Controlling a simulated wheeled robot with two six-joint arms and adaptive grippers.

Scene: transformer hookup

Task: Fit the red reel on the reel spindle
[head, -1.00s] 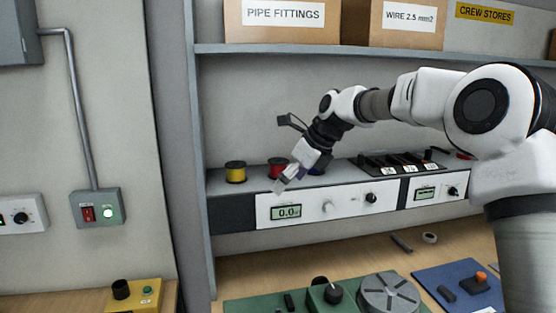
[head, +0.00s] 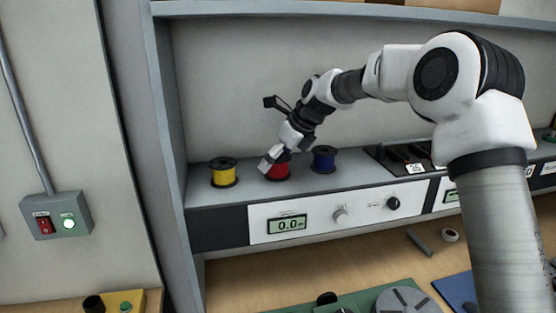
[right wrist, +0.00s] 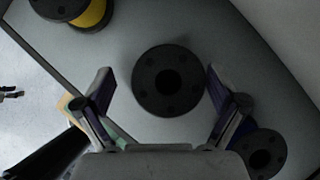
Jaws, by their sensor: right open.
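The red reel (head: 279,172) stands on the grey shelf between the yellow and blue reels, its top partly hidden by my right gripper (head: 268,162). In the right wrist view, the reel's dark round flange (right wrist: 168,80) with its centre hole sits between and slightly ahead of my right gripper's fingers (right wrist: 160,88). The fingers are open, with a gap on both sides of the flange and nothing held. I cannot make out the reel spindle in these frames.
The yellow reel (head: 223,172) stands to the left and the blue reel (head: 323,160) close to the right. A meter panel (head: 290,225) fronts the shelf. A dark tray (head: 400,158) lies further right. The bench below holds a green mat (head: 415,290) and a grey slotted disc (head: 405,301).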

